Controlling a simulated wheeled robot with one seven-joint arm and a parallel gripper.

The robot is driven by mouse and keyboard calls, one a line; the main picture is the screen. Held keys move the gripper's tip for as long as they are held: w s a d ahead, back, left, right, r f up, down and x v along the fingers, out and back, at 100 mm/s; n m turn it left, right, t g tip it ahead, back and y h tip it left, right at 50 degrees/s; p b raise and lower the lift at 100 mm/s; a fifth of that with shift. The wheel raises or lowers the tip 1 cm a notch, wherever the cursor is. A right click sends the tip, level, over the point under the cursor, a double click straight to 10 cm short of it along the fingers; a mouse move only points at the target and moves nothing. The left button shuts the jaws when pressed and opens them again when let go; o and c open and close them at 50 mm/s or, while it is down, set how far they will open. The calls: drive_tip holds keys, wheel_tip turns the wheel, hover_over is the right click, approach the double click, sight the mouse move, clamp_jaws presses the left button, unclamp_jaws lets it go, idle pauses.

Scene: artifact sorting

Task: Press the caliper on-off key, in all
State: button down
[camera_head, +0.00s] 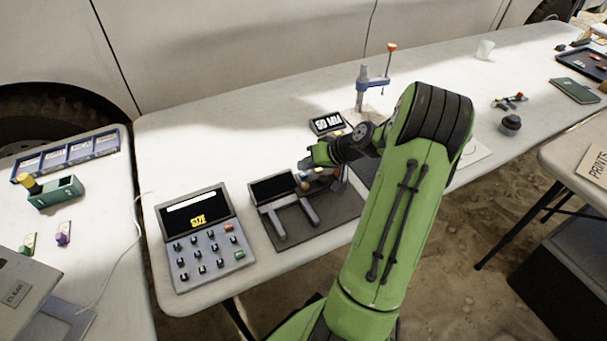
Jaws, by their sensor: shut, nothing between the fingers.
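The caliper (272,188), a grey device with a dark screen and two jaws pointing toward the front, lies on a dark mat (290,239) on the white table. The screen looks blank. My gripper (304,166) is shut and empty at the caliper's right end, low over it. Small yellow and orange parts show just below the gripper. My gripper and wrist partly cover that end, so I cannot tell whether the fingertips touch a key.
A keypad unit (200,240) reading "SIZE" stands left of the mat. A small display (326,123) reading "50 MM" and a blue-grey stand (371,84) are behind my wrist. The table's back left is clear.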

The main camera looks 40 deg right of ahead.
sight(307, 176)
idle(0.5)
drive_tip(key=shift+f+b, duration=0.35)
drive_tip(key=shift+f, duration=0.45)
idle(0.4)
drive_tip(key=shift+r+p, duration=0.4)
drive_tip(key=shift+r, duration=0.45)
drive_tip(key=shift+r, duration=0.1)
wheel_tip(307, 176, up, 5)
drive_tip(key=p, duration=0.4)
idle(0.6)
